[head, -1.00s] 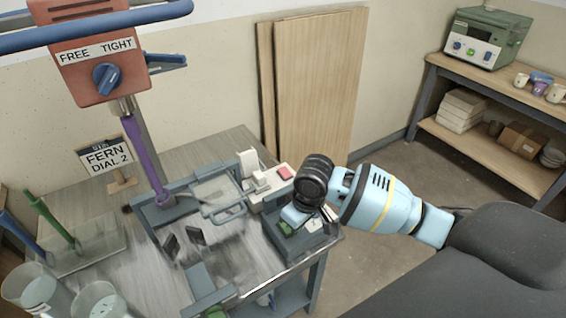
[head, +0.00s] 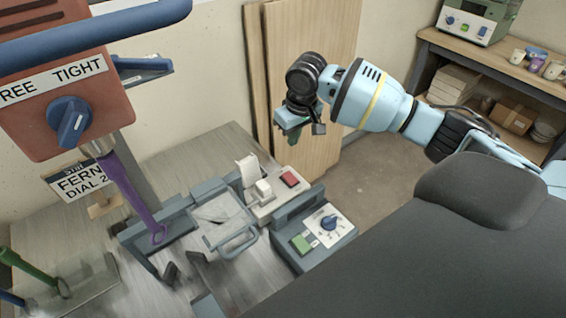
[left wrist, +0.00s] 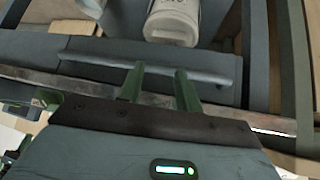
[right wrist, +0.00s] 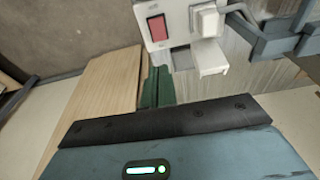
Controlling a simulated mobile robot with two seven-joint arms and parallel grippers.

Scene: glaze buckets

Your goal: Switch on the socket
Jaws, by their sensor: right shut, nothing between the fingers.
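The socket (head: 268,206) is a white block on the workbench, with a red switch (head: 289,179) at its right end and a white plug (head: 262,189) standing in it. In the right wrist view, the socket (right wrist: 181,48) and its red switch (right wrist: 157,28) are ahead of my gripper, near the top; I cannot tell the switch's position. My right gripper (head: 289,133) is shut and empty, raised above and behind the socket, touching nothing visible. My left gripper (left wrist: 158,88) shows in its wrist view with its fingers apart, near a grey bar (left wrist: 205,76).
A grey control box (head: 285,255) with a blue knob and green button stands right of the socket. A hinged frame (head: 250,240) lies left of it. A red FREE/TIGHT box (head: 55,105) looms at upper left. Wooden boards (head: 330,40) lean on the wall behind my right gripper.

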